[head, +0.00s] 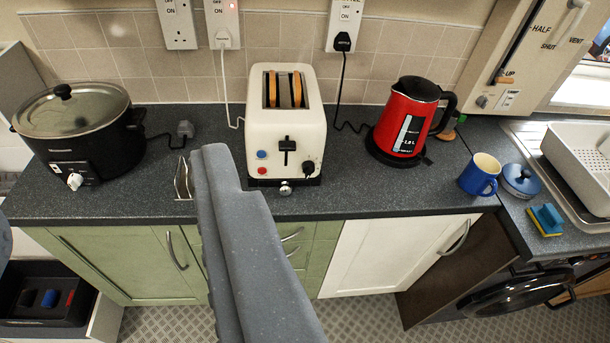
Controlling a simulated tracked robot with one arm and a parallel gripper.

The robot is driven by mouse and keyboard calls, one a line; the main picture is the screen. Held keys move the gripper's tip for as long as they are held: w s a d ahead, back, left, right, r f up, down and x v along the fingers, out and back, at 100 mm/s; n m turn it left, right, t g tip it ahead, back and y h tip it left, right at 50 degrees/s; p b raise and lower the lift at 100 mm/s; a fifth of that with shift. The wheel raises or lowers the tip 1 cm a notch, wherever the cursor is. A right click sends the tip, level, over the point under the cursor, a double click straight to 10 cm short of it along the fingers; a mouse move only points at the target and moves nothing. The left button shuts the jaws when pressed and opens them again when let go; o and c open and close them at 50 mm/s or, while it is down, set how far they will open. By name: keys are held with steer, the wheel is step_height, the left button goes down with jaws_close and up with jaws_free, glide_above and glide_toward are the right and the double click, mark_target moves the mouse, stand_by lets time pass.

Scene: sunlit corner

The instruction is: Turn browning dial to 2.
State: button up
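The white toaster (287,115) stands on the dark counter against the tiled wall, with two browned slices of bread (284,89) in its slots. On its front are a black dial (308,168) at lower right, a black lever in the middle, a red and a blue button at left, and a chrome knob (286,188) at the bottom edge. The dial's markings are too small to read. My gripper (213,152) shows as a long grey shape reaching up from the bottom, its tip left of the toaster and apart from the dial in the picture. Its finger opening is not clear.
A black slow cooker (84,128) stands at left and a small metal rack (183,180) left of my gripper. A red kettle (404,118), blue mug (480,175) and sink drainer are at right. A white cable runs beside the toaster. Counter in front of the toaster is clear.

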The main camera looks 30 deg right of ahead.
steer(key=w+d+f+m+p, duration=0.1)
steer(key=w+d+f, duration=0.1)
steer(key=w+f, duration=0.35)
steer(key=w+d+f+m+p, duration=0.1)
steer(key=w+d+f+m, duration=0.15)
steer(key=w, duration=0.55)
steer(key=m+t+h+p, duration=0.2)
steer(key=m+h+p, duration=0.15)
steer(key=m, duration=0.35)
glide_toward(307, 176)
steer(key=a+r, duration=0.8)
steer(key=r, duration=0.3)
steer(key=s+d+f+m+h+p, duration=0.1)
steer(key=s+d+f+m, duration=0.1)
steer(key=f, duration=0.3)
steer(key=s+d+f+m+h+p, duration=0.1)
steer(key=s+d+f+m+h, duration=0.15)
steer(key=f, duration=0.35)
steer(key=shift+g+y, duration=0.3)
steer(key=shift+x, duration=7.3)
steer(key=shift+d, duration=0.1)
steer(key=shift+f, duration=0.1)
steer(key=c, duration=1)
